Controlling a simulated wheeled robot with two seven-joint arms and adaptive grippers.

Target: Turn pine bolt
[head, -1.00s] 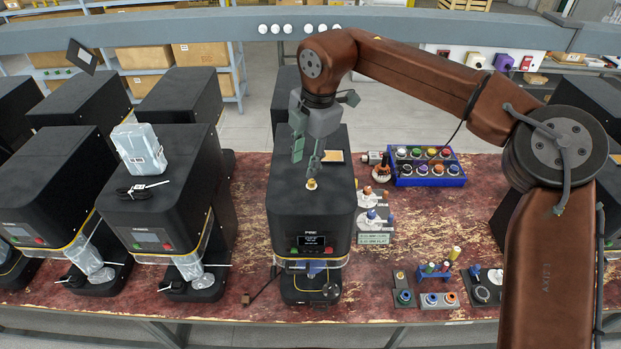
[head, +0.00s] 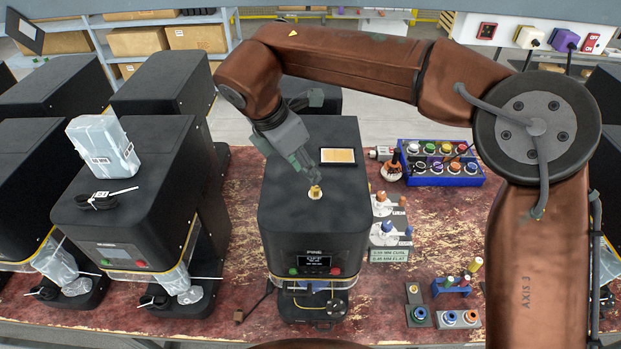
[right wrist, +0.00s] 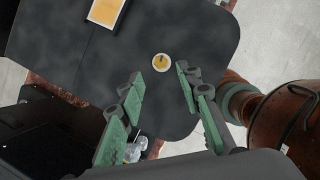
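The pine machine (head: 312,215) is a black box-shaped unit with a small display and red and green buttons, standing mid-table. The brass bolt (head: 315,192) sticks up from its top; it also shows in the right wrist view (right wrist: 161,62) as a round gold head with a dark mark. My right gripper (head: 308,175) is just above and behind the bolt. In the right wrist view its two green-padded fingers (right wrist: 156,82) are spread apart, with the bolt just beyond the gap between the tips, apparently untouched. My left gripper is not in view.
A yellow-orange label plate (head: 338,156) lies on the machine top beside the bolt. More black machines (head: 135,215) stand at left, one carrying a wrapped package (head: 102,146). A blue rack (head: 440,178) of coloured knobs and small fixtures (head: 444,318) are at right.

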